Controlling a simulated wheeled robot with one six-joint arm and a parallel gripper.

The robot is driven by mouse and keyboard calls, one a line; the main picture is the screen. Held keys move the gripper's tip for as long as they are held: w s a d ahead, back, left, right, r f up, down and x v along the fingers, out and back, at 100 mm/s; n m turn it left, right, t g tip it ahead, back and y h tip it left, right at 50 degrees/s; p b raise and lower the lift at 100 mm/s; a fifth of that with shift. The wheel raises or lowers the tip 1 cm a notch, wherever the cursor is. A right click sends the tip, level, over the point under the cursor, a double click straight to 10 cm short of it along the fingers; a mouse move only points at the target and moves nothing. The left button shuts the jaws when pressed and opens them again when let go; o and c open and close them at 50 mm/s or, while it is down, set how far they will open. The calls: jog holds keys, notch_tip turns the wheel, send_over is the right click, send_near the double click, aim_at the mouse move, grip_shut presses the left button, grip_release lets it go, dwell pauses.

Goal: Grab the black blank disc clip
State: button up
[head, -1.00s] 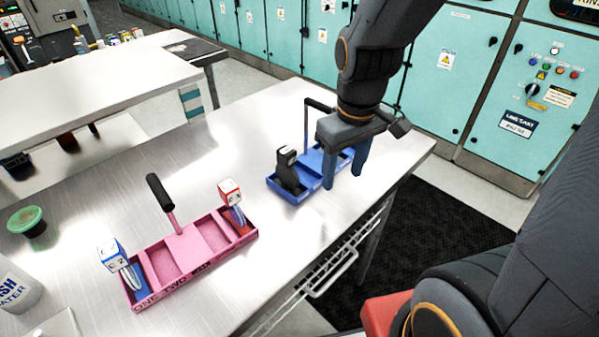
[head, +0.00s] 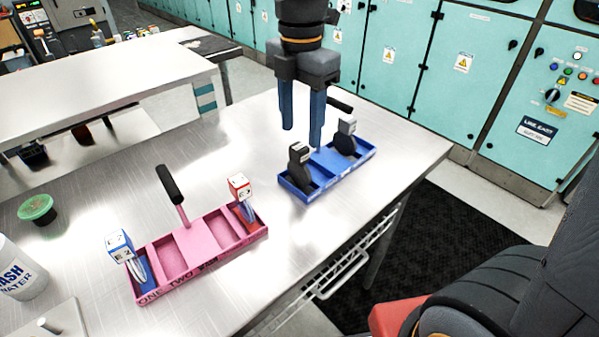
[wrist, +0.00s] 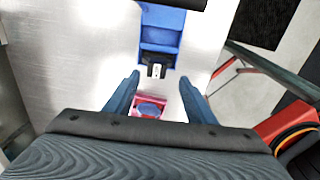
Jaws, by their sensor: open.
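My gripper (head: 302,137) is open and empty, pointing down above the table near the blue tray (head: 333,177). A black clip with a light-topped head (head: 300,167) stands in the tray's left compartment, just below my fingertips in the head view. A second dark clip with a grey head (head: 346,138) stands in the right compartment. The marks on both heads are too small to read, so I cannot tell which is the blank one. The wrist view shows one black clip (wrist: 156,70) at the near end of the blue tray (wrist: 161,36), between the open fingertips (wrist: 160,80) in the picture.
A pink tray (head: 187,240) with an upright black handle (head: 168,184) holds a blue-headed clip (head: 119,246) and a red-headed clip (head: 239,187). A green-lidded pot (head: 37,208) and a white bottle (head: 20,272) stand at the left. Bare steel table (head: 225,130) lies behind the trays.

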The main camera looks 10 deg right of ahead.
aim_at(299, 146)
jog(key=shift+w+a+f+p, duration=0.15)
jog(key=shift+f+p, duration=0.3)
jog(key=shift+f, duration=1.15)
jog(key=shift+w+f+p, duration=0.15)
jog(key=shift+f+p, duration=0.3)
jog(key=shift+f, duration=1.1)
grip_shut()
